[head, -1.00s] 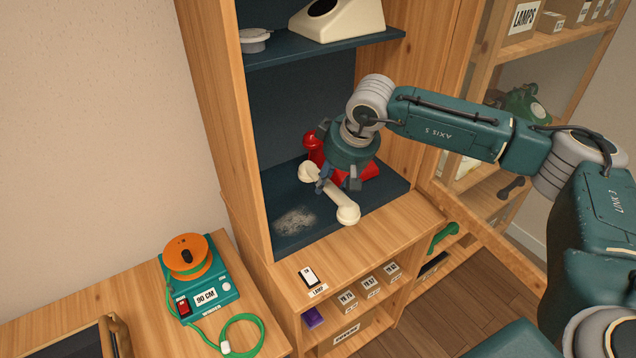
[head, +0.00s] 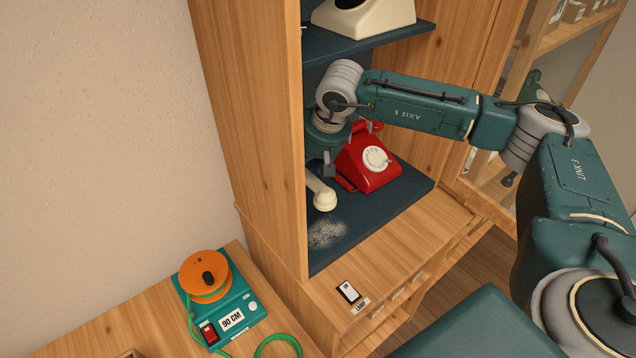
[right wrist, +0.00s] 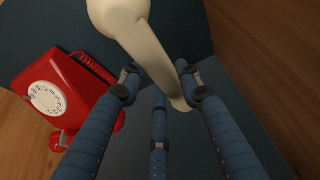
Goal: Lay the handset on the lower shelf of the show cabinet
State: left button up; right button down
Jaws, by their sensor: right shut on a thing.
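The cream handset (head: 322,194) is in my right gripper (head: 318,168), at the left side of the show cabinet's lower shelf (head: 385,218). In the right wrist view the handset (right wrist: 140,40) runs between the blue fingers (right wrist: 158,85), which are shut on it. Its near end shows in the head view; the cabinet's side panel and my gripper hide the rest. I cannot tell whether it touches the shelf. A red dial phone (head: 368,162) stands on the same shelf, right of the handset, and shows in the right wrist view (right wrist: 62,92). My left gripper is not in view.
A cream phone body (head: 362,20) stands on the upper shelf (head: 370,44). A dusty grey patch (head: 326,235) lies on the lower shelf's front left. A switch (head: 348,291) sits on the ledge. An orange reel on a teal winder (head: 238,310) stands at lower left.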

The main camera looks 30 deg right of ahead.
aim_at(319, 179)
jog(key=f, duration=0.1)
jog(key=f+p, duration=0.1)
jog(key=f, duration=0.3)
jog(key=shift+s+d+f, duration=0.1)
jog(key=shift+s+d, duration=0.2)
jog(key=shift+s, duration=0.05)
notch_tip(319, 179, down, 4)
jog(key=shift+w+a+p, duration=0.1)
jog(key=shift+a+p, duration=0.05)
jog(key=shift+p, duration=0.45)
jog(key=shift+f, duration=0.25)
jog(key=c, duration=1.2)
grip_release()
jog(key=shift+r, duration=0.4)
jog(key=b+v, duration=0.3)
jog(key=v, duration=0.8)
jog(key=shift+s+r, duration=0.2)
jog(key=shift+s, duration=0.05)
